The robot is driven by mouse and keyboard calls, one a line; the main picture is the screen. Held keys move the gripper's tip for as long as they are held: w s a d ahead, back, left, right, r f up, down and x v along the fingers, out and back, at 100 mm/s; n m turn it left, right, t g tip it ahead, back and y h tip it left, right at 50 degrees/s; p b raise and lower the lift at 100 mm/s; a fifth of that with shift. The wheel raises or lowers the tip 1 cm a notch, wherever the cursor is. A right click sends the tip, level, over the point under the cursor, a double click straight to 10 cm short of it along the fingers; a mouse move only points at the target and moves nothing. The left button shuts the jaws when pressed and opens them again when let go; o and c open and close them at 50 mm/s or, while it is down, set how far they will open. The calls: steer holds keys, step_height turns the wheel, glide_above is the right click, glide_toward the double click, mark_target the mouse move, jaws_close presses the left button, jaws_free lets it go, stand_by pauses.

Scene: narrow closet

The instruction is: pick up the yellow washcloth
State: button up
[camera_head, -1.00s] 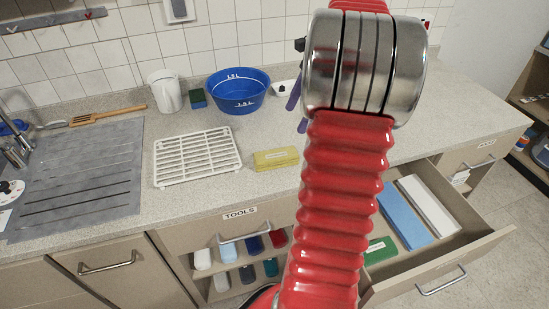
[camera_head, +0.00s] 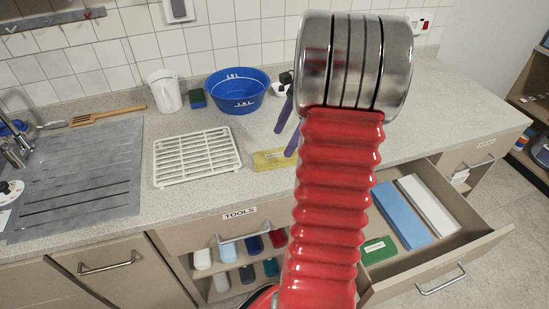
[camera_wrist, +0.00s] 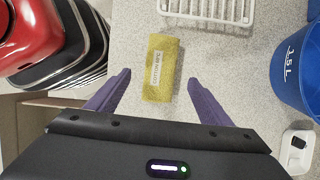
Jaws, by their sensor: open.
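The yellow washcloth (camera_head: 272,160) lies folded on the counter, right of the white rack. In the wrist view the washcloth (camera_wrist: 162,68) shows a white label and lies just beyond and between my fingertips. My gripper (camera_wrist: 158,82) is open and empty, with one purple finger toward each side of the cloth. In the head view the purple fingers of my gripper (camera_head: 288,132) are close to the cloth, and my arm hides part of the counter. I cannot tell the gripper's height above the counter.
A white rack (camera_head: 195,157) lies left of the cloth. A blue basin (camera_head: 238,92) and a white dish (camera_head: 279,89) stand behind. An open drawer (camera_head: 440,262) juts out at the right, holding blue and white boxes. A white jug (camera_head: 165,91) stands at the back left.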

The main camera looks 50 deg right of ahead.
mark_target(277, 152)
steer(key=shift+f, duration=0.1)
steer(key=shift+x, duration=2.5)
steer(key=shift+w, duration=0.15)
steer(key=c, duration=1.1)
step_height(277, 152, up, 10)
steer(key=shift+r, duration=0.1)
